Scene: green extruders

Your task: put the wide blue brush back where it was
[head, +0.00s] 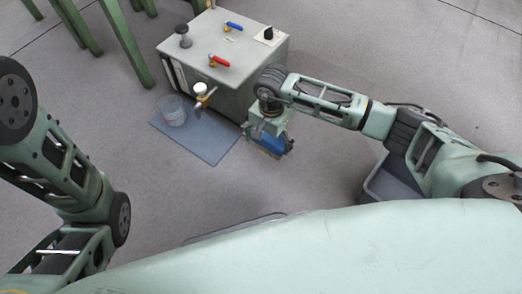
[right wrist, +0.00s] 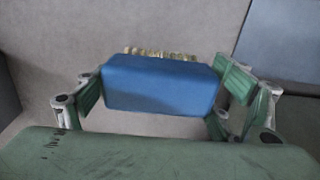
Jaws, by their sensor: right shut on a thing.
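The wide blue brush (right wrist: 160,83) is between the two fingers of my right gripper (right wrist: 158,88) in the right wrist view. It has a blue block body, and a row of pale bristles (right wrist: 160,54) shows along its far edge. In the head view the right gripper (head: 268,135) hangs in front of the grey cabinet, to the right of the blue-grey mat, and the blue brush (head: 272,143) shows low in it. The gripper is shut on the brush, which is held above the floor. My left arm comes in at the left; its gripper is not in view.
A grey cabinet (head: 240,84) carries a blue-handled valve (head: 233,26), a red-handled valve (head: 219,61) and a black knob (head: 268,34). A clear bucket (head: 172,111) stands on the blue-grey mat (head: 213,146) under a spout. Green legs stand at upper left. Floor in front is open.

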